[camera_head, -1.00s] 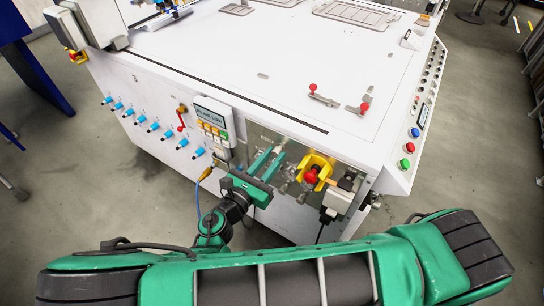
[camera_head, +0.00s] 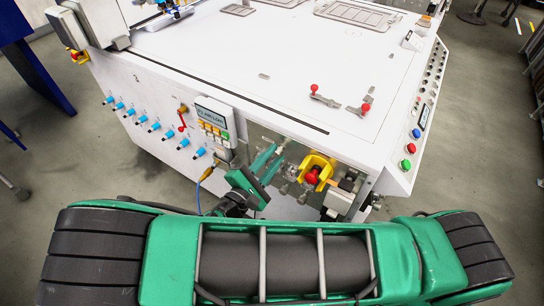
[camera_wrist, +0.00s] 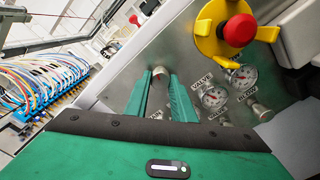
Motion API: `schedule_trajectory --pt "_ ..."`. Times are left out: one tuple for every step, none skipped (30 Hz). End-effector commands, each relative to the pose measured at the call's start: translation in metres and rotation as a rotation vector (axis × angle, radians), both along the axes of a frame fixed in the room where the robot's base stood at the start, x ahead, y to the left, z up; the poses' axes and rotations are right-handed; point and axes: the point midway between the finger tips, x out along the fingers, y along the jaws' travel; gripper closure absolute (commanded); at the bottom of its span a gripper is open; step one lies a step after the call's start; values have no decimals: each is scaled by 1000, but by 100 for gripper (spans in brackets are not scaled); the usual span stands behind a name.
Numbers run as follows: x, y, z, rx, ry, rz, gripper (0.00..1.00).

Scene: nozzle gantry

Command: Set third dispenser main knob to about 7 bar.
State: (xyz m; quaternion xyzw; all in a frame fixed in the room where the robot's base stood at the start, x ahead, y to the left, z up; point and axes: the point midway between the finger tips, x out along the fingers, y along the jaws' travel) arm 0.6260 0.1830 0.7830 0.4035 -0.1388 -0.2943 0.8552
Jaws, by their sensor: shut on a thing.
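My gripper (camera_head: 268,156) reaches to the steel panel at the cabinet's corner. In the wrist view, its two green fingers (camera_wrist: 162,76) stand either side of a small round metal knob (camera_wrist: 160,72) and are shut on it. The label by this knob is hidden, so I cannot tell from it which dispenser it belongs to. Two dial gauges, one lower (camera_wrist: 214,97) and one upper (camera_wrist: 243,77), sit right of the fingers; their needles are too small to read. Another metal knob (camera_wrist: 262,111) sits below the upper gauge.
A red emergency button (camera_wrist: 239,30) on a yellow guard (camera_wrist: 212,43) stands above the gauges. A keypad with a display (camera_head: 214,118) hangs left of my gripper. Blue-tipped fittings (camera_head: 154,127) line the cabinet's front.

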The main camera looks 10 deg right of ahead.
Motion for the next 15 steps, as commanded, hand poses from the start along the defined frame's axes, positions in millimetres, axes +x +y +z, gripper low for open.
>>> schedule_trajectory --pt "0 2 -1 37 -24 3 100" --pt "0 2 -1 60 -42 3 100" --pt "0 2 -1 89 -65 3 100" --pt "0 2 -1 110 -81 3 100" --pt "0 2 -1 133 -98 3 100" --pt "0 2 -1 160 -120 3 100" --pt "0 2 0 181 -136 3 100" --pt "0 2 0 200 -151 3 100" --pt "0 2 -1 226 -170 3 100" --pt "0 2 -1 244 -183 3 100" --pt "0 2 -1 261 -197 3 100" --pt "0 2 -1 284 -215 3 100" --pt "0 2 -1 300 -227 3 100" --pt "0 2 0 314 -238 3 100" --pt "0 2 0 333 -253 3 100"
